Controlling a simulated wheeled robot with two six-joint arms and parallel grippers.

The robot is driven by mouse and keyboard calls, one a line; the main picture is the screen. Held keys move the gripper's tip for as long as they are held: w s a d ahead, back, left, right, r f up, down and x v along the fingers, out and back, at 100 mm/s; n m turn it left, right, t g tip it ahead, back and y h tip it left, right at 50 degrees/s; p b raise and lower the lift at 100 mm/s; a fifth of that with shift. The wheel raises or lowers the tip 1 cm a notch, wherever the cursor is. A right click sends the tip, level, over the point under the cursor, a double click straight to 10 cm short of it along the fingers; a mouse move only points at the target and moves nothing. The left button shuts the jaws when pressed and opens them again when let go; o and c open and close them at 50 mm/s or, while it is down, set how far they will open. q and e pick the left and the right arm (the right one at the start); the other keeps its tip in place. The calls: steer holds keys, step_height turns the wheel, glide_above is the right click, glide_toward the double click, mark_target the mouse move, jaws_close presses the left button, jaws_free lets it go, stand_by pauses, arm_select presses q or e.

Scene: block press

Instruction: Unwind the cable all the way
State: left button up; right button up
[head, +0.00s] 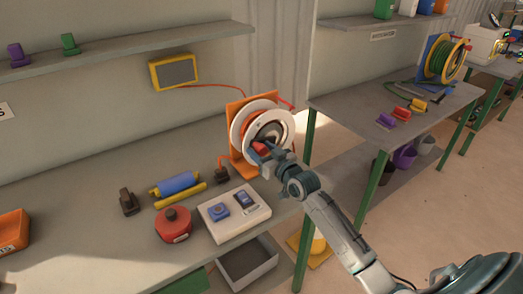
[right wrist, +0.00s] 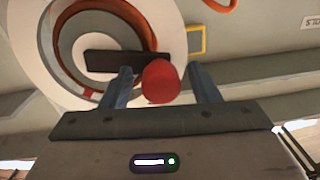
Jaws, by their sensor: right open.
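The cable reel is a white drum (head: 238,130) on an orange stand (head: 238,166) at the right end of the near bench. Red cable (head: 283,103) shows at its upper right. In the right wrist view the white drum (right wrist: 35,45) fills the upper left, with a dark crank bar (right wrist: 110,60) and a red knob (right wrist: 161,82). My right gripper (head: 259,148) is at the reel's front; in its wrist view the open fingers (right wrist: 158,86) stand on either side of the knob. Contact with the knob cannot be told. My left gripper is out of view.
A white box with switches (head: 233,214), a red round container (head: 173,226), a blue roller (head: 175,183) and a dark block (head: 128,202) stand on the near bench. A yellow-framed panel (head: 174,71) is on the wall. A second bench holds a green cable reel (head: 445,60).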

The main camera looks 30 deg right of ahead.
steer(key=shift+w, duration=0.15)
